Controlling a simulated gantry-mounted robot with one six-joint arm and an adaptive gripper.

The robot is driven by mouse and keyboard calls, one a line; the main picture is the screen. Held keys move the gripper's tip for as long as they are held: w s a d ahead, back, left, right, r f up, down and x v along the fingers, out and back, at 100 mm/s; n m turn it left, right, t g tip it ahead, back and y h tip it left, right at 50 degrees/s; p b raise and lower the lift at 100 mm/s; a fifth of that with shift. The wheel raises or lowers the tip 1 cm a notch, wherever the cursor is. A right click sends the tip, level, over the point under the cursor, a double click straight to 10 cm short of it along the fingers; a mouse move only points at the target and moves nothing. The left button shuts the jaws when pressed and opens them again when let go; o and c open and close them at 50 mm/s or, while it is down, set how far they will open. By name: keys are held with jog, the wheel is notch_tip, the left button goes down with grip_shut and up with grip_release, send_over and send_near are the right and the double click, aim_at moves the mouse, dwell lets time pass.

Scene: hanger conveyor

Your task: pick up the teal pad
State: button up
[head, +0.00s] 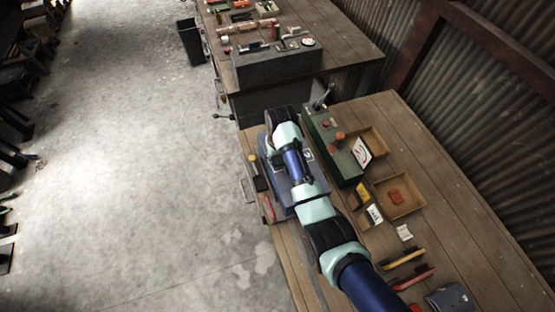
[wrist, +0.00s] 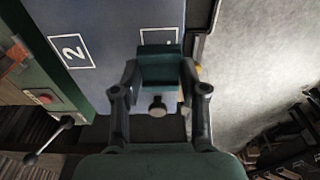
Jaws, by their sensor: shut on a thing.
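The teal pad (wrist: 160,64) is a small dark teal block in the wrist view. My gripper (wrist: 159,78) is shut on it, one finger on each side. The pad partly covers a white outlined square on a blue-grey surface. I cannot tell whether the pad touches that surface or is held just above it. In the head view my arm hides the gripper and pad.
The blue-grey surface (wrist: 99,18) carries an outlined "2" (wrist: 71,49). It also shows as a blue platform (head: 281,199) under my arm. A green control box (head: 324,141) with a lever, and wooden trays (head: 411,209), stand to the right. Concrete floor lies left.

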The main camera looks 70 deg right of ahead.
aim_at(277, 160)
notch_tip(277, 160, up, 17)
jog(key=p, duration=0.5)
